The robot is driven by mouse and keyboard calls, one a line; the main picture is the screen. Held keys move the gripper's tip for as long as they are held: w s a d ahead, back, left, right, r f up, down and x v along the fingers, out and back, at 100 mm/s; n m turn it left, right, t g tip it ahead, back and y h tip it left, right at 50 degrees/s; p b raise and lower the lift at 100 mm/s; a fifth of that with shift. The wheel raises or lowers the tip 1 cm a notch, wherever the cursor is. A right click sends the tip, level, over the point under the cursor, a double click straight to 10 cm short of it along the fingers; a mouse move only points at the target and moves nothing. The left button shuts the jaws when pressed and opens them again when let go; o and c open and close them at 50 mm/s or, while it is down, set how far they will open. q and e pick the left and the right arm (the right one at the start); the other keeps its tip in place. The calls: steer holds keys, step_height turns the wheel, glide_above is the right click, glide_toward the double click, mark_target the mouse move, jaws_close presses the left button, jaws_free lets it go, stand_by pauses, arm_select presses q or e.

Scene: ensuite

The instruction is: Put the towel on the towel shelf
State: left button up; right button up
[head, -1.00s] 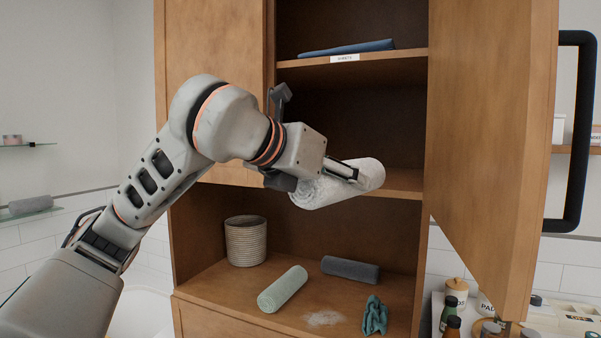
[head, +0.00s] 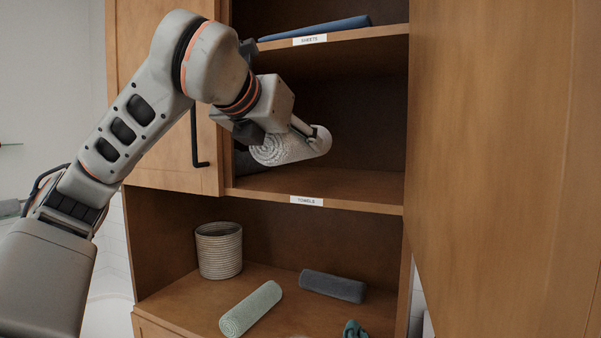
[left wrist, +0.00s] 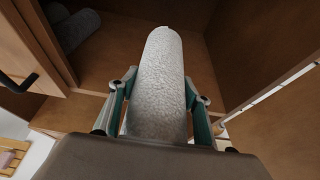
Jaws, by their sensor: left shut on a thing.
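A white rolled towel (head: 285,148) is held by my left gripper (head: 312,133), which is shut around it. In the left wrist view the towel (left wrist: 161,80) lies lengthwise between the two fingers of my left gripper (left wrist: 160,88), pointing into the cabinet. The towel shelf (head: 350,190), labelled "TOWELS" (head: 306,201), is the middle board of the wooden cabinet. The towel is above this board, at the compartment's opening; how far inside it reaches is unclear. My right gripper is out of view.
Grey rolls (left wrist: 75,30) lie in the compartment's left part. An open door (head: 490,150) stands at the right and a closed one (head: 165,150) at the left. Below are a basket (head: 218,250), green roll (head: 250,309) and dark grey roll (head: 332,286). The shelf's right part is clear.

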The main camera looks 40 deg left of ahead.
arm_select(q)
steer(key=w, duration=0.1)
steer(key=w+a, duration=0.1)
steer(key=w, duration=0.3)
steer(key=shift+w+a, duration=0.2)
steer(key=shift+a, duration=0.05)
steer(key=r+x, duration=0.1)
steer(key=x, duration=0.3)
steer(key=r+p+x, duration=0.1)
steer(key=x, duration=0.3)
steer(key=w+x, duration=0.1)
steer(key=x, duration=0.3)
steer(key=shift+w+a+r, duration=0.1)
steer(key=shift+w+r, duration=0.1)
steer(key=shift+r, duration=0.15)
steer(key=shift+f, duration=0.75)
step_height(320, 180, down, 3)
steer(key=shift+f+p, duration=0.1)
steer(key=shift+p, duration=0.25)
steer(key=shift+w+a+f, duration=0.1)
steer(key=shift+w, duration=0.05)
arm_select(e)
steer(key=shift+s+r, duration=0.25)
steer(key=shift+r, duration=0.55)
